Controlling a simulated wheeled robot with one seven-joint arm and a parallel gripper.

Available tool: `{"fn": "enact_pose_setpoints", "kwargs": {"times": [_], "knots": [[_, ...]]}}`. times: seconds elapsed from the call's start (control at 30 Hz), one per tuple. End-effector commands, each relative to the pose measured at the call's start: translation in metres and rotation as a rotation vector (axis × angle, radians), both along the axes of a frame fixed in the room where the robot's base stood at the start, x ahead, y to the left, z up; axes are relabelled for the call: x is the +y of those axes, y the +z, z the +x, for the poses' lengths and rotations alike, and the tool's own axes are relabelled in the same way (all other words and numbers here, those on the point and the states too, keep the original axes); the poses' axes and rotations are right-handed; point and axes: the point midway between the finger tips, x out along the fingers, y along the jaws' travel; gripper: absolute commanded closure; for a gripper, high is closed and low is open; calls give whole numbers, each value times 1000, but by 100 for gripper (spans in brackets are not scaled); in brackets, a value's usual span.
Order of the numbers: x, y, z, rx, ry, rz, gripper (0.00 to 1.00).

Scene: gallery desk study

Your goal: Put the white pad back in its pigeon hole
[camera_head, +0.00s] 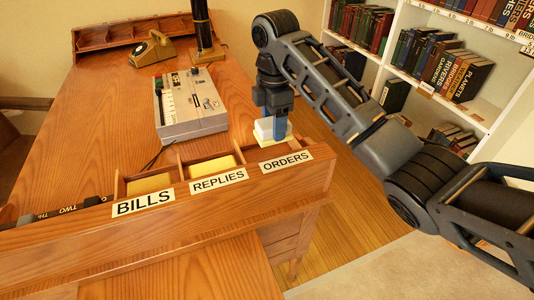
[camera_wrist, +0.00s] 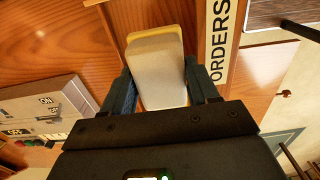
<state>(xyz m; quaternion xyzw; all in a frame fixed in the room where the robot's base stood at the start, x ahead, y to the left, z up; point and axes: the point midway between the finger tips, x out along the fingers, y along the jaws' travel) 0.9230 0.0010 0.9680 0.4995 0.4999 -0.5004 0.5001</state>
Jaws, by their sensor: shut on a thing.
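The white pad (camera_head: 270,130) is between the fingers of my gripper (camera_head: 272,123), which is shut on it. In the head view it is at the ORDERS pigeon hole (camera_head: 287,162), at the right end of the wooden rack. In the wrist view the white pad (camera_wrist: 160,72) lies between the two fingers of my gripper (camera_wrist: 163,88), beside the ORDERS label (camera_wrist: 222,40). A yellow piece (camera_wrist: 155,33) shows just beyond its far end. I cannot tell whether the pad touches the yellow piece or the hole's floor.
The BILLS hole (camera_head: 143,204) and REPLIES hole (camera_head: 219,181) each hold a yellow pad. A grey machine (camera_head: 190,105) stands behind the rack, with a telephone (camera_head: 152,50) and a dark column (camera_head: 203,28) further back. Bookshelves (camera_head: 400,70) stand to the right of the desk.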

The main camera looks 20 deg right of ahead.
Motion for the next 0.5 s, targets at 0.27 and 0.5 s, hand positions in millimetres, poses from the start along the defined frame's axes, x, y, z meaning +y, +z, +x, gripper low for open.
{"fn": "enact_pose_setpoints", "kwargs": {"times": [0.27, 0.5], "knots": [[0, -41, -1, 4, -1, 0, 79], [0, -64, -1, 2, -1, 0, 79]]}}
